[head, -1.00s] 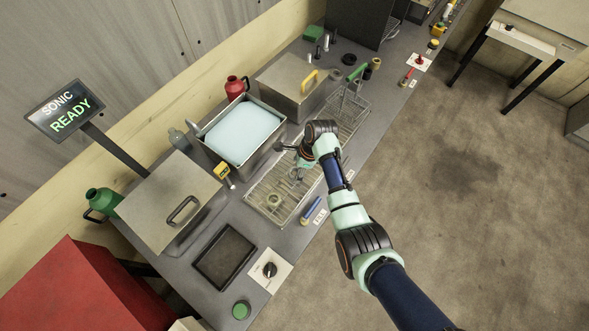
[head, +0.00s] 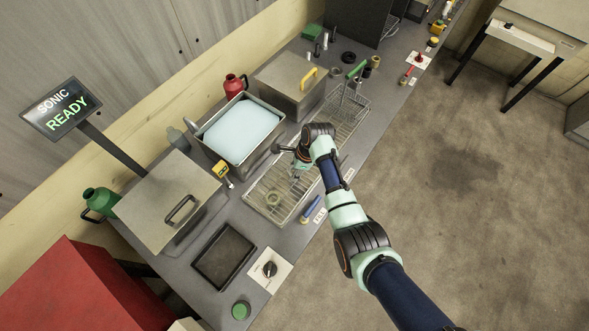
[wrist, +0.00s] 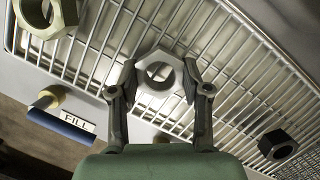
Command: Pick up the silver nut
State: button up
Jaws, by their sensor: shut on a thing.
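The silver nut (wrist: 158,72) is a light grey hex nut with a round hole, seen in the wrist view between my fingertips. My gripper (wrist: 159,84) is shut on it, one finger on each side. The wire rack (wrist: 112,40) lies beneath; whether the nut still touches it I cannot tell. In the head view my gripper (head: 297,173) is low over the middle of the rack (head: 262,183), and the nut is too small to make out clearly there.
A larger greenish-brass nut (wrist: 48,16) sits on the rack at the upper left of the wrist view. A black nut (wrist: 278,145) lies at lower right. A blue-handled tool (wrist: 62,122) lies by the FILL label. A tank of pale blue liquid (head: 241,133) stands beside the rack.

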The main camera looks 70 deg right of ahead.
jog(key=shift+r, duration=0.1)
notch_tip(320, 180, up, 20)
jog(key=p, duration=0.5)
